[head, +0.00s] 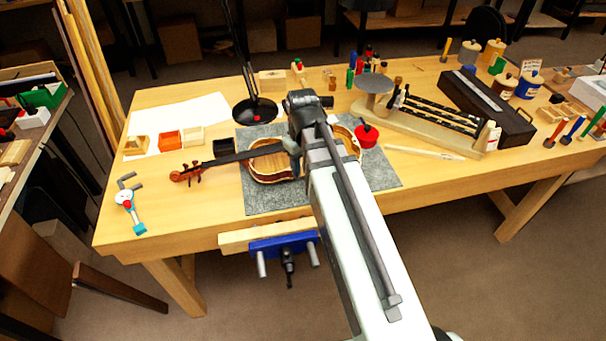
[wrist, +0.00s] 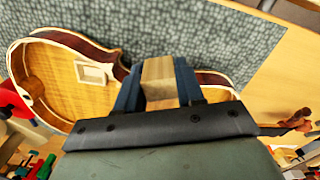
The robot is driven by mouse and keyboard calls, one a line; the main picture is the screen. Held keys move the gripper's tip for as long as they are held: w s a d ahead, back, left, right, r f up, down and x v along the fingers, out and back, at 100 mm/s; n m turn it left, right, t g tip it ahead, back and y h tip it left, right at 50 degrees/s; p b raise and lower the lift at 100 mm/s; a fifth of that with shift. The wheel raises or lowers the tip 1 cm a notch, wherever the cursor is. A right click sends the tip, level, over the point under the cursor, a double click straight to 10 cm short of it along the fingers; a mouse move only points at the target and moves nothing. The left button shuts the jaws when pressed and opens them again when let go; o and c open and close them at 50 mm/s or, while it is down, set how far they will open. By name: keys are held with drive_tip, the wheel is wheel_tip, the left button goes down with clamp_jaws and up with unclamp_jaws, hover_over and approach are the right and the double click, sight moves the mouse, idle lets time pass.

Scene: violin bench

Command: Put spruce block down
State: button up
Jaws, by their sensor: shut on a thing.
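The spruce block (wrist: 158,70) is a small pale wooden block. My gripper (wrist: 159,84) is shut on it, with a blue finger on each side. In the wrist view the block overlaps the waist edge of the open violin body (wrist: 50,62); I cannot tell whether it touches the violin or hangs above it. In the head view the violin (head: 268,165) lies on the grey mat (head: 275,200) with its neck pointing left. My arm covers the middle of the violin there, and the block is hidden.
A red pot (head: 367,137) stands right of the violin body. A black lamp base (head: 255,110) stands behind it. A pale rectangular piece (wrist: 92,73) shows inside the body. A blue vise (head: 283,246) is on the bench's front edge. The mat's front strip is clear.

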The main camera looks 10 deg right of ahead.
sight(302, 184)
drive_tip(key=shift+f, duration=2.5)
drive_tip(key=shift+f, duration=0.1)
drive_tip(key=o, duration=1)
wheel_tip(302, 184, up, 12)
drive_tip(key=shift+f, duration=0.2)
drive_tip(key=shift+r, duration=0.25)
drive_tip(key=shift+c, duration=0.7)
drive_tip(key=c, duration=0.4)
